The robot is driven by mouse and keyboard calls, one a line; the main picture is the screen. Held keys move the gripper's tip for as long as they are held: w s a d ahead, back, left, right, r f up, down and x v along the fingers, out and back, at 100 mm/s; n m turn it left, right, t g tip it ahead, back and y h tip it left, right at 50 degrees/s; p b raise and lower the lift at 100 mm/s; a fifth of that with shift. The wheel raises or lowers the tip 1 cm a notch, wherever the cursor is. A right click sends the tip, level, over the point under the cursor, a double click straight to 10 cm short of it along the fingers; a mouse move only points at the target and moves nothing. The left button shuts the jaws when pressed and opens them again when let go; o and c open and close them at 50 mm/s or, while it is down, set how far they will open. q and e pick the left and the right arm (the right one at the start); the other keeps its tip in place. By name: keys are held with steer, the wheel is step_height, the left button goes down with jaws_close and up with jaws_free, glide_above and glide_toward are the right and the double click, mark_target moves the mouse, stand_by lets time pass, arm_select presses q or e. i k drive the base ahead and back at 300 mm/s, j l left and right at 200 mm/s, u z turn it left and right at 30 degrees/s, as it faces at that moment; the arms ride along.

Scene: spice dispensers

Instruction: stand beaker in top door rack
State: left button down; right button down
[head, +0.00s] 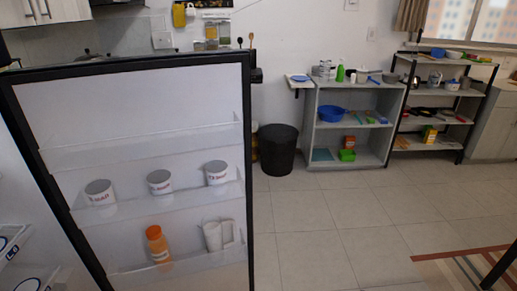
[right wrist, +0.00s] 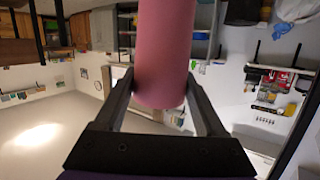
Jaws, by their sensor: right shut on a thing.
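A pink cylinder, which looks to be the beaker (right wrist: 163,45), is between the fingers of my right gripper (right wrist: 160,82) in the right wrist view. The gripper is shut on it, and its far end runs out of the top of the picture. The open fridge door (head: 130,100) fills the left of the head view. Its top door rack (head: 145,147) is a clear shelf and looks empty. Neither gripper nor the beaker shows in the head view. My left gripper is in no view.
The middle door rack (head: 135,207) holds three white tubs. The bottom rack (head: 190,270) holds an orange bottle (head: 157,244) and white containers (head: 217,235). A black bin (head: 279,150) and grey shelves (head: 311,125) stand beyond the door.

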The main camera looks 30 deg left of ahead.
mark_target(173, 144)
steer(key=k+j, duration=0.5)
steer(key=k+u, duration=0.1)
steer(key=u, duration=1.3)
